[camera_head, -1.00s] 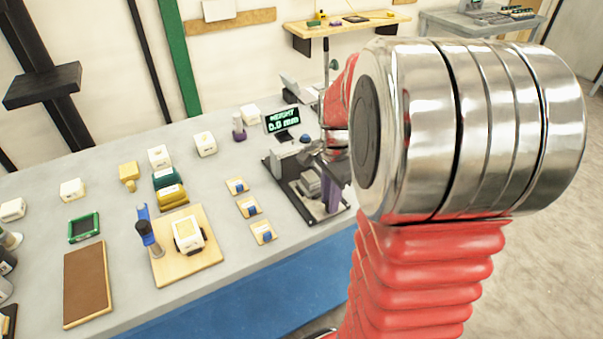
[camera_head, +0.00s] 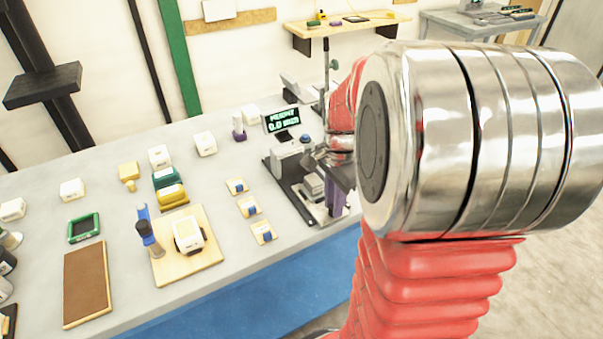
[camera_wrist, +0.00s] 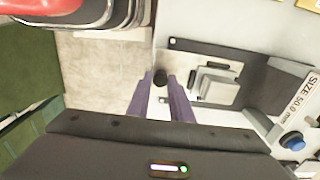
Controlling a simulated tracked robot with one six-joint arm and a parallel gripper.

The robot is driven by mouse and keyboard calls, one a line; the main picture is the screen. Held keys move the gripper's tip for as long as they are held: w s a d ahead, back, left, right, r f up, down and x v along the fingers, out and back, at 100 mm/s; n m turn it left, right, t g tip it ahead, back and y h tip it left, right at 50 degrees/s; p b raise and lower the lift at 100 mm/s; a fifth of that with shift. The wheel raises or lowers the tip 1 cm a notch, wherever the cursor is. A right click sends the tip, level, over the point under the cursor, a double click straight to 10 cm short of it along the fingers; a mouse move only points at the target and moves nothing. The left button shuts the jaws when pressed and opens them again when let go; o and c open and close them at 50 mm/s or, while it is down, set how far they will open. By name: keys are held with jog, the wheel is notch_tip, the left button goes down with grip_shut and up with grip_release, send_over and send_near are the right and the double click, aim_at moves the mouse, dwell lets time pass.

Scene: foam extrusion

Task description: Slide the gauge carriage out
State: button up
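The gauge (camera_head: 275,168) stands at the bench's right end, with a dark base and a small display (camera_head: 282,121) reading height 0.0 mm. Its pale carriage block (camera_wrist: 218,86) sits on the dark base in the wrist view; it also shows in the head view (camera_head: 313,184). A round dark knob (camera_wrist: 160,77) is at the base's front edge. My gripper (camera_wrist: 160,84) points down, its two purple fingers on either side of the knob. I cannot tell whether they touch it. In the head view my gripper (camera_head: 336,202) is partly hidden by my arm.
A blue button (camera_wrist: 293,142) and a size 50.0 mm label (camera_wrist: 297,95) are right of the carriage in the wrist view. Several wooden tiles (camera_head: 249,208) lie left of the gauge. Open floor (camera_wrist: 98,85) lies beyond the bench edge.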

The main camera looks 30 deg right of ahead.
jog(key=o, duration=0.5)
jog(key=shift+r, duration=0.15)
jog(key=shift+r, duration=2.35)
